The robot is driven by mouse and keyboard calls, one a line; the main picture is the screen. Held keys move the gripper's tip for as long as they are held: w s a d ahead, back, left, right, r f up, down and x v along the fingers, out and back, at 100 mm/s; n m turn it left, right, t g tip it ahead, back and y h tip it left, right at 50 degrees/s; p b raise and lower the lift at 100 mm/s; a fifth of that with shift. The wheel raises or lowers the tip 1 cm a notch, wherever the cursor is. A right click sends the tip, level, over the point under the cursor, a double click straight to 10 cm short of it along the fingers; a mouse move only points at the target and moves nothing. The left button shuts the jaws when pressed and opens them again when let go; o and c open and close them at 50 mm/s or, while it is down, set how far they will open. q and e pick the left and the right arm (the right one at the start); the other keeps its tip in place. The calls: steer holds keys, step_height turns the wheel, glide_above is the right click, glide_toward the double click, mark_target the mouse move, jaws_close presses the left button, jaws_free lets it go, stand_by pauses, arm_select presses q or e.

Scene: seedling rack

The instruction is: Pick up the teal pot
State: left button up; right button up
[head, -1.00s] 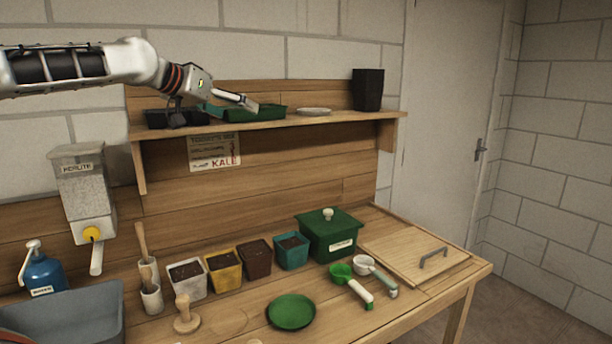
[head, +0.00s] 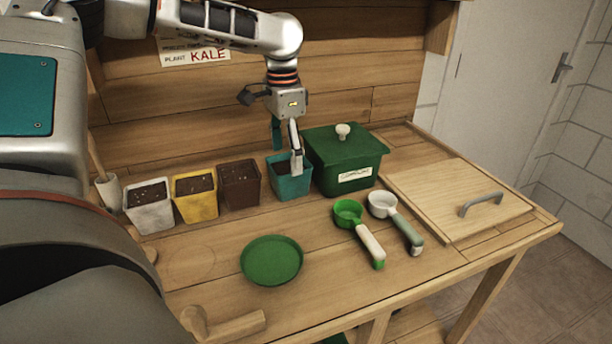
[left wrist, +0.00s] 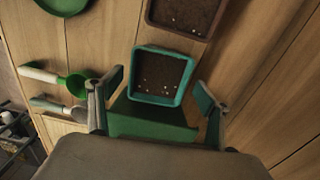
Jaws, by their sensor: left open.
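The teal pot (head: 290,188) stands upright on the bench, between the brown pot and the green lidded box, with dark soil inside. My left gripper (head: 287,152) is open and points down over it, the near finger overlapping the pot's front in the head view. In the left wrist view the teal pot (left wrist: 161,98) lies between my two spread fingers (left wrist: 158,88), with gaps on both sides and pale specks on its soil. I cannot tell how far the fingertips reach below its rim. My right gripper is not in view.
The brown pot (head: 239,187) is close on the left, then the yellow pot (head: 196,205) and white pot (head: 151,216). The green box (head: 340,158) is close on the right. A green dish (head: 271,261), green scoop (head: 362,240) and pale scoop (head: 400,226) lie in front.

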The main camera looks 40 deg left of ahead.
mark_target(289, 180)
arm_select(q)
steer(key=shift+w+d+f, duration=0.1)
steer(key=shift+f, duration=0.6)
step_height(289, 180, down, 6)
steer(key=shift+d+f+b, duration=0.1)
steer(key=shift+b, duration=0.55)
steer(key=c, duration=1.5)
